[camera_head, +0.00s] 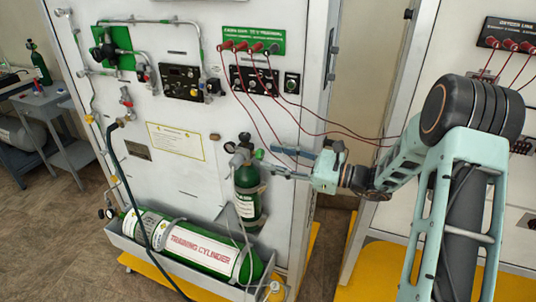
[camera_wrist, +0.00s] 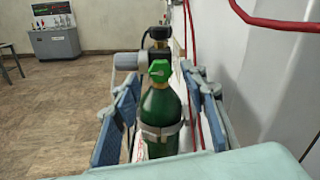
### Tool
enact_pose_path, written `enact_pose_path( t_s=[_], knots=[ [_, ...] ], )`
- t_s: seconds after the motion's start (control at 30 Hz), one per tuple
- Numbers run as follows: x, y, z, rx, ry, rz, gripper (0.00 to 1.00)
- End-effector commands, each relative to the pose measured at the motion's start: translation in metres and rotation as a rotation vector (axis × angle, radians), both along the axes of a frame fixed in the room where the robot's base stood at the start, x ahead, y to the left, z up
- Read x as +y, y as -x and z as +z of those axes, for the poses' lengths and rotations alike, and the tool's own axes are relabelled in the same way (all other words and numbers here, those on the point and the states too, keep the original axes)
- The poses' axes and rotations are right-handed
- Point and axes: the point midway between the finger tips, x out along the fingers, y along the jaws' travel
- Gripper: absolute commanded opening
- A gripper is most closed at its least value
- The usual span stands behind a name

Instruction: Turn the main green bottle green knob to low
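The green bottle (camera_head: 248,193) stands upright against the white panel, strapped by a grey band. In the wrist view the bottle (camera_wrist: 160,110) is seen between my fingers. Its green knob (camera_wrist: 159,71) is on the valve at the top, facing my wrist camera; in the head view the knob (camera_head: 259,154) is small. My gripper (camera_head: 284,163) is open, coming from the right at about knob height. In the wrist view my gripper (camera_wrist: 163,92) has one blue finger on each side, with gaps to the knob. I cannot tell how far the fingertips reach along its depth.
A training cylinder (camera_head: 195,245) lies in a tray below the bottle. Red cables (camera_head: 290,98) hang from the panel and pass close to my gripper; one red tube (camera_wrist: 270,22) crosses the wrist view's upper right. The white panel (camera_wrist: 258,80) is close on the right.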

Motion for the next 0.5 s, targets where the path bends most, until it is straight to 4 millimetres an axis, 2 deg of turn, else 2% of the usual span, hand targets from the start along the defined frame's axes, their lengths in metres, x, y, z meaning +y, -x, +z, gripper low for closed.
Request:
enact_pose_path(
  t_s=[0.2,0.5],
  knots=[
    [0.02,-0.008,0.0,0.0,0.001,0.0,0.4],
    [0.022,-0.009,0.0,-0.001,0.001,-0.001,0.4]
  ],
)
